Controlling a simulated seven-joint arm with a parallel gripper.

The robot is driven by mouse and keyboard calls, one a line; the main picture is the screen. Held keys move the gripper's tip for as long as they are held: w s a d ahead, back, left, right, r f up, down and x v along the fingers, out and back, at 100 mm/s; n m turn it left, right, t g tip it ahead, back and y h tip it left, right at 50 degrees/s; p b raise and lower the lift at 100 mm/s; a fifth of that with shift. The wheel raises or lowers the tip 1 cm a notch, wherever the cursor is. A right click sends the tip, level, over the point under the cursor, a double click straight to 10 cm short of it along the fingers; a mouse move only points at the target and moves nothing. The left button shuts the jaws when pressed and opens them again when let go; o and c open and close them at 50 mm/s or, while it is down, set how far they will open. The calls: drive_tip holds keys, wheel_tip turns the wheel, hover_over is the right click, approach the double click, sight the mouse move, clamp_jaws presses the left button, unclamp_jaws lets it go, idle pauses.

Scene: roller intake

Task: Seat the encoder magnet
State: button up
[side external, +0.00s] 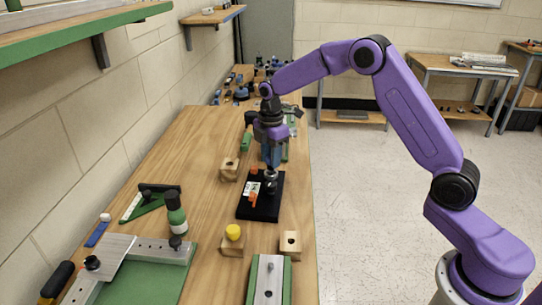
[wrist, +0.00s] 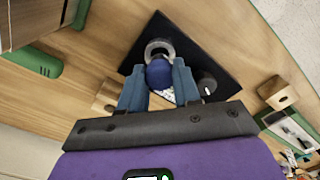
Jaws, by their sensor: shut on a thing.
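My gripper (side external: 271,166) points down over a black base plate (side external: 258,213) on the bench. In the wrist view, its two blue fingers (wrist: 159,86) are closed on a dark blue round-topped piece (wrist: 159,72). I cannot tell whether this piece is the encoder magnet or its holder. Just beyond it is a grey metal ring (wrist: 159,47) on the plate; the piece partly covers the ring. In the side view, a silver part (side external: 271,184) shows right below the fingers. Whether the held piece touches it is unclear.
The plate also carries a dark round knob (wrist: 206,84), orange parts (side external: 253,198) and a white label. Wooden blocks (side external: 290,244) stand around it, one topped by a yellow knob (side external: 233,232). A green bottle (side external: 175,212) stands left. Bare bench lies left of the plate.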

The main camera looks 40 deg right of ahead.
drive_tip(key=shift+f, duration=1.3)
drive_tip(key=o, duration=0.7)
drive_tip(key=shift+o, duration=0.2)
drive_tip(key=shift+r, duration=0.1)
drive_tip(key=shift+r, duration=1.4)
drive_tip(key=o, duration=0.5)
drive_tip(key=shift+o, duration=0.2)
